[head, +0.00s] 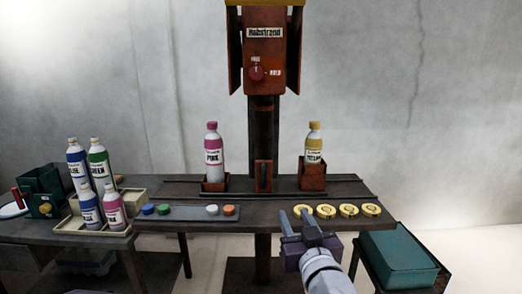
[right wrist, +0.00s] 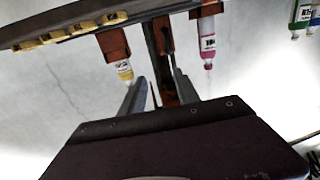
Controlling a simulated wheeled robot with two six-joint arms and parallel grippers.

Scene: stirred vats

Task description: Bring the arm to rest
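My right gripper (head: 294,213) reaches in from the lower right in the head view, just in front of the table's front edge. Its two fingers are apart with nothing between them. The right wrist view, which looks upside down, also shows the gripper (right wrist: 155,85) with spread, empty fingers. A pink-capped bottle (head: 213,150) and a yellow-capped bottle (head: 313,147) stand upright in red holders on the table (head: 270,216).
Several yellow discs (head: 348,210) lie right of my gripper near the table edge. Coloured caps (head: 163,209) lie to the left. More bottles (head: 98,165) stand in a beige tray (head: 69,227) on the left table. A teal bin (head: 398,250) stands at the lower right.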

